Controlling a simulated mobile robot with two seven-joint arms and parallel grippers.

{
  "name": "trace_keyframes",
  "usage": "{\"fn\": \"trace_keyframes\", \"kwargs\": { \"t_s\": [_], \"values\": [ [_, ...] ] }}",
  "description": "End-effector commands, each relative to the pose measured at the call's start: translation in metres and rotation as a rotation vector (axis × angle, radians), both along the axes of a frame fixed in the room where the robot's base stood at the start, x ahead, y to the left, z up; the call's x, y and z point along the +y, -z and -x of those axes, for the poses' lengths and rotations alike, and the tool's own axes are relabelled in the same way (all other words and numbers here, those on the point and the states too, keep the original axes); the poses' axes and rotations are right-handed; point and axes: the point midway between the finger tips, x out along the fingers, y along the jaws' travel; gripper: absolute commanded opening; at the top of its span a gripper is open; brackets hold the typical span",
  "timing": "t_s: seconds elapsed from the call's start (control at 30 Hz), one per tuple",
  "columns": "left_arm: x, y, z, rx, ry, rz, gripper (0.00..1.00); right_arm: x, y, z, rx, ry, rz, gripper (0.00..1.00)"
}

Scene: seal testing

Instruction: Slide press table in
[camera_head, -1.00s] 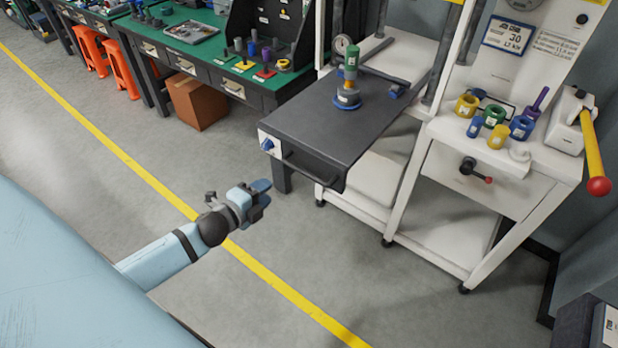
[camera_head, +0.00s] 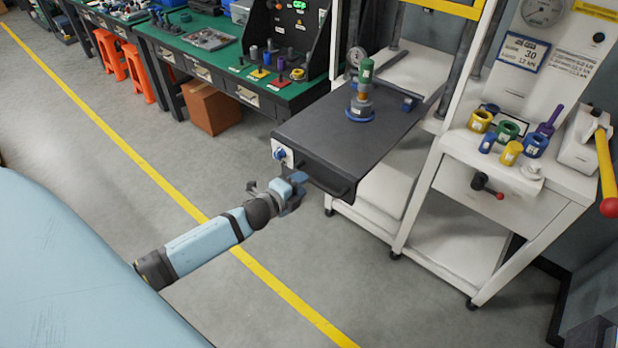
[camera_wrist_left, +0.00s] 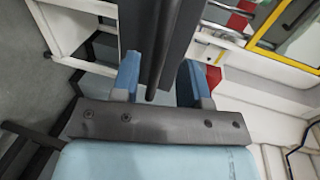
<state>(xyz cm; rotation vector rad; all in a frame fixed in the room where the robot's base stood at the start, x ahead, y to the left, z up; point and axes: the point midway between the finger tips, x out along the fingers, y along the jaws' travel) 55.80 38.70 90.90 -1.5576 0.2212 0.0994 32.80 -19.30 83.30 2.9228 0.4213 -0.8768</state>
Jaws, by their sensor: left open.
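The dark grey press table (camera_head: 345,135) is pulled out of the white press frame and sticks out toward me. A bar handle (camera_head: 318,180) runs along its front face. A blue knob (camera_head: 281,153) sits on a white plate at its front left corner. A stacked part with a green top and blue base (camera_head: 361,95) stands on the table. My left gripper (camera_head: 297,187) is open at the left end of the handle. In the left wrist view, the dark handle bar (camera_wrist_left: 152,92) shows between its two blue fingers (camera_wrist_left: 158,80). Contact cannot be told. My right gripper is not in view.
The white press stand (camera_head: 425,190) has a side shelf with several coloured rings (camera_head: 509,131) and a yellow lever with a red ball (camera_head: 609,206). A green workbench (camera_head: 200,55) stands at the left, with a cardboard box (camera_head: 211,107) below. The floor before the table is clear.

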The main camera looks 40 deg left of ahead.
Motion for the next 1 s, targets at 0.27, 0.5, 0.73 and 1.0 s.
{"fn": "trace_keyframes", "kwargs": {
  "t_s": [0.27,0.5,0.73,1.0],
  "values": [
    [-0.003,0.006,-0.031,-0.001,0.0,0.001,0.41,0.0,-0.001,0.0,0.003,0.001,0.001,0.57],
    [-0.004,0.008,-0.041,0.0,0.001,0.001,0.41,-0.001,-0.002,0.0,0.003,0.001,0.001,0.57],
    [-0.004,0.009,-0.042,0.0,0.0,0.0,0.41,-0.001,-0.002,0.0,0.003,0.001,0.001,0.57],
    [-0.003,0.009,-0.042,0.0,0.0,0.0,0.0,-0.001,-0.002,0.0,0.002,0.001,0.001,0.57]
  ]
}}
